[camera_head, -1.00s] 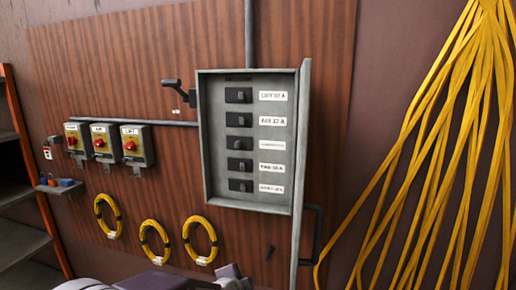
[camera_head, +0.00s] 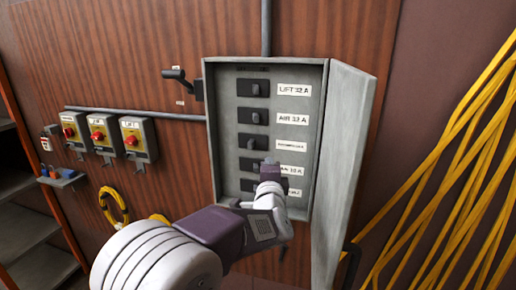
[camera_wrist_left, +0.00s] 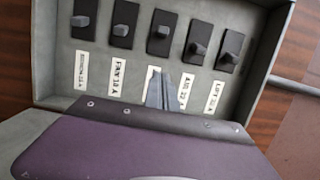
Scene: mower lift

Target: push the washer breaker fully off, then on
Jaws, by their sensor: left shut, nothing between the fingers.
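The grey breaker box (camera_head: 215,130) is on the wooden wall with its door (camera_head: 345,165) open to the right. It holds a column of black breakers; the top labels read LIFT 32 A and AIR 32 A. The label of the third breaker (camera_head: 253,141) is too small to read, so I cannot tell which is the washer breaker. My left gripper (camera_head: 266,163) is shut and empty, in front of the lower breakers and labels. In the left wrist view its closed fingers (camera_wrist_left: 163,88) overlap the label below the middle breaker (camera_wrist_left: 161,34); contact is unclear. My right gripper is not in view.
Several switch boxes with red knobs (camera_head: 131,139) stand left of the box, below a conduit (camera_head: 160,112). A black lever (camera_head: 175,74) sticks out at the box's upper left. Yellow cables (camera_head: 460,190) hang at the right. A shelf (camera_head: 40,235) stands at far left.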

